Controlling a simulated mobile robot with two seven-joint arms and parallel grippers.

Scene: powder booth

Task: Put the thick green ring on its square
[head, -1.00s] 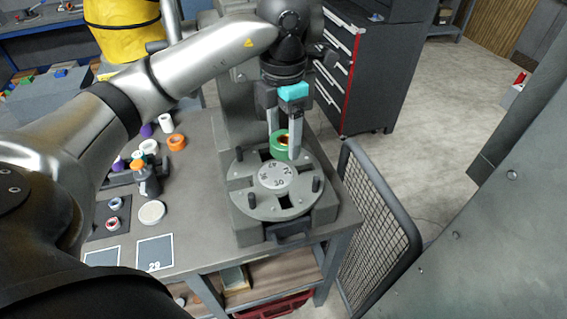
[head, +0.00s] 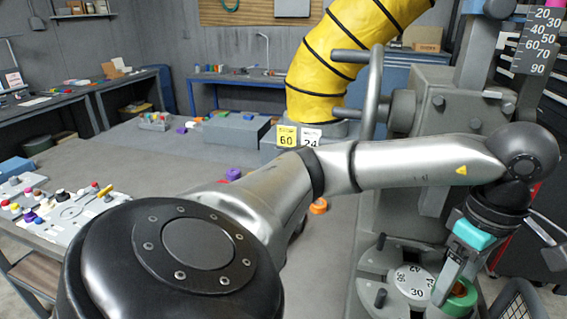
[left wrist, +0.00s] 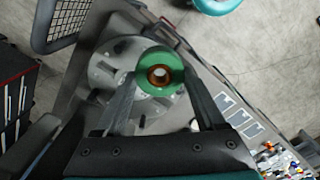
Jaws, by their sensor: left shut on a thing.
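The thick green ring (head: 459,298) has an orange-brown inside. My left gripper (head: 453,284) is shut on it, close to the right side of the round grey plate (head: 385,262) with numbers on it. In the left wrist view the ring (left wrist: 160,75) sits between the two fingertips of my left gripper (left wrist: 158,84), with the round plate (left wrist: 110,72) behind it. Whether the ring touches the plate, I cannot tell. Several pale-outlined squares (left wrist: 240,117) lie on the table to the right in that view. They do not show in the head view now. My right gripper is not in view.
A yellow ribbed duct (head: 325,70) and a grey machine column (head: 440,110) stand at the back. An orange ring (head: 318,206) and a purple piece (head: 233,174) lie on the table (head: 130,155). A mesh guard (left wrist: 72,22) stands near the round plate.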

